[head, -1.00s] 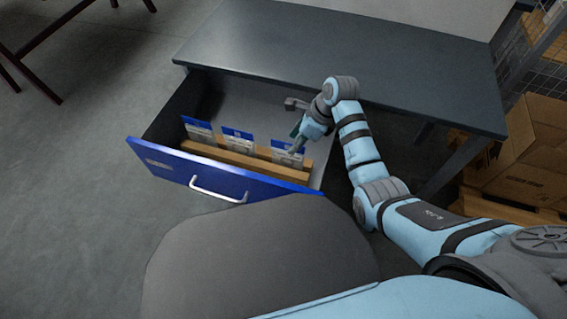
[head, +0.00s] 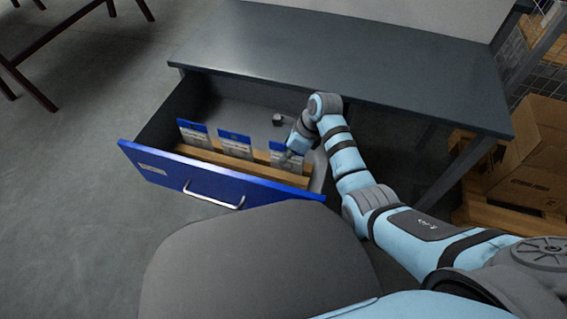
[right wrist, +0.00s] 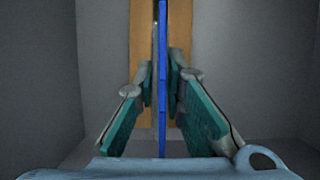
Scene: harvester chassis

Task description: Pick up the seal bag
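Three seal bags with blue headers stand upright in the open drawer: a left one (head: 193,135), a middle one (head: 235,143) and a right one (head: 283,158). My right gripper (head: 290,157) reaches down at the right bag and partly covers it. In the right wrist view, the right gripper (right wrist: 162,82) has its two teal-padded fingers on either side of the bag's blue edge (right wrist: 162,110). Gaps show between pads and bag, so the fingers look open around it. My left gripper is not in view.
The bags stand in a wooden holder (head: 205,165) inside the blue-fronted drawer (head: 160,168) with a metal handle. A dark workbench top (head: 340,55) lies behind. A small dark object (head: 278,119) sits in the drawer. Cardboard boxes (head: 528,160) stand at the right.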

